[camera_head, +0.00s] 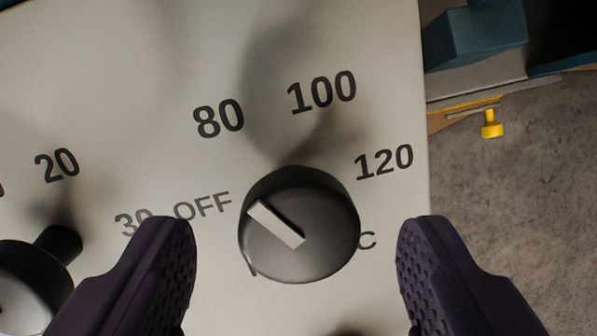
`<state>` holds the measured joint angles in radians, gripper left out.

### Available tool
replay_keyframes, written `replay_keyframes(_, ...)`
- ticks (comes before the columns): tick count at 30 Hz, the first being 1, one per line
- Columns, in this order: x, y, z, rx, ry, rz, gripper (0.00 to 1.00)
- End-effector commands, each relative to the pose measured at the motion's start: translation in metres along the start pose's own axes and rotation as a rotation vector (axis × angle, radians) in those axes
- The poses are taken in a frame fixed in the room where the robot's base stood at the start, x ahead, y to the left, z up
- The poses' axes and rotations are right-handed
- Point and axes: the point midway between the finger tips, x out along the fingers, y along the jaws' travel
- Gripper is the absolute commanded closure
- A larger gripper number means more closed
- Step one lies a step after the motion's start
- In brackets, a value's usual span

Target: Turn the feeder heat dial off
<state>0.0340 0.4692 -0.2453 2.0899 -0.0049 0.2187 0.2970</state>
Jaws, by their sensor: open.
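A round black dial (325,215) with a white pointer bar (277,225) sits on a pale panel (150,60). The labels OFF (203,206), 80 (218,118), 100 (322,92) and 120 (384,162) stand around it, with a C at its right. The bar points to the upper left, between OFF and 80 and closer to OFF. My gripper (298,228) is open, with one dark purple finger on each side of the dial. A gap shows between each finger and the dial, so neither appears to touch it.
A second black knob (30,275) is at the lower left, near the labels 20 and 30, partly behind my left finger. The panel's right edge is near my right finger. Beyond it are a teal block (475,38), a yellow peg (491,125) and grey floor (530,200).

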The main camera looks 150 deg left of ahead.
Motion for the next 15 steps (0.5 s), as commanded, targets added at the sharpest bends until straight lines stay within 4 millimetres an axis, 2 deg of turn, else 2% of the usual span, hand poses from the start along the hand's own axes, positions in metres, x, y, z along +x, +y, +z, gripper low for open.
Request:
replay_keyframes(1,0.009,0.001,0.001,0.001,0.000,0.001,0.31)
replay_keyframes(4,0.016,0.000,0.000,0.000,0.000,0.000,0.31)
replay_keyframes(13,0.018,-0.001,-0.001,0.000,0.001,-0.001,0.31)
replay_keyframes(15,0.018,-0.001,-0.001,0.000,0.001,-0.001,0.47)
